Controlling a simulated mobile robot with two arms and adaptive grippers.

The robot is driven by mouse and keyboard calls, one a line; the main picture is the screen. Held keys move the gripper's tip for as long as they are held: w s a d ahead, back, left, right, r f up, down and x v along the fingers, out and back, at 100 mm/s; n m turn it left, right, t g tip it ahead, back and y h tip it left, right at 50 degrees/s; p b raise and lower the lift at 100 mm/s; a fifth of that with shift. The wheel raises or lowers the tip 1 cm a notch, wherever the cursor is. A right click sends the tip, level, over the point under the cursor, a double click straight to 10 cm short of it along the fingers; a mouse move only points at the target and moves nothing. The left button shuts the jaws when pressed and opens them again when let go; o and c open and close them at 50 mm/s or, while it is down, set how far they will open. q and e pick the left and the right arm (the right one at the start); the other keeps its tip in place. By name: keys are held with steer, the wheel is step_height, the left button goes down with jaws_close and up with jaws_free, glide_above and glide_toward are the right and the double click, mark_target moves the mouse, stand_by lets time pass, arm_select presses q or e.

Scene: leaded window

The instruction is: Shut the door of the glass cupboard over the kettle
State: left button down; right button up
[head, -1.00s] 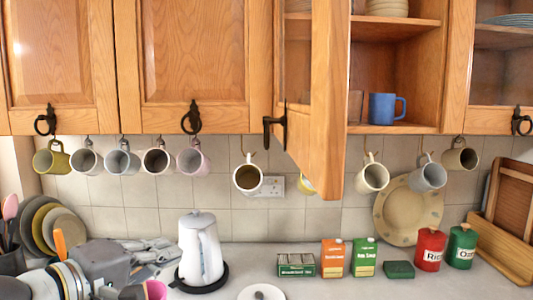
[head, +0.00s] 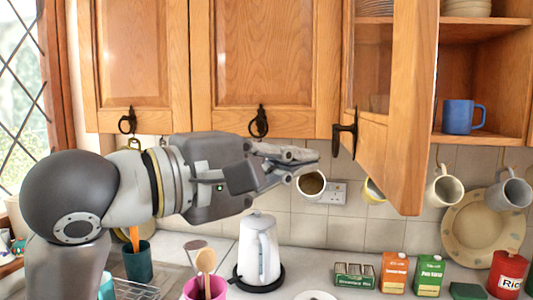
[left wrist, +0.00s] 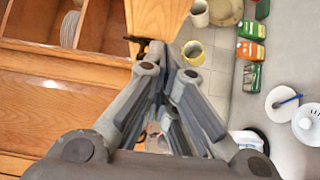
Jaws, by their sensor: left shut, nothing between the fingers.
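The cupboard door (head: 410,110) stands open in the head view, swung out towards me, with its glass pane seen at a steep slant. Its dark handle (head: 345,134) sits low on its left side. The cupboard's open interior (head: 480,85) shows to the right. The white kettle (head: 259,250) stands on the counter below and left of the door. My left gripper (head: 312,160) is shut and empty, in front of the tiles, left of the door and a little below the handle. In the left wrist view the door (left wrist: 158,16) and handle (left wrist: 137,41) lie just beyond the fingertips. My right gripper is not in view.
A blue mug (head: 460,117) stands on the cupboard's lower shelf. White mugs (head: 444,190) hang below the cupboard. Cartons (head: 394,271) and a red tin (head: 507,273) stand on the counter. A pink cup with a wooden spoon (head: 205,268) is below my left arm.

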mark_target(366, 152)
arm_select(q)
steer(key=shift+w+d+p, duration=0.15)
steer(key=shift+d+p, duration=0.15)
steer(key=shift+d, duration=0.85)
steer(key=shift+w+d+p, duration=0.2)
steer(key=shift+d+p, duration=0.15)
steer(key=shift+d, duration=0.85)
steer(key=shift+w+d+p, duration=0.15)
steer(key=shift+d+p, duration=0.15)
steer(key=shift+d, duration=0.85)
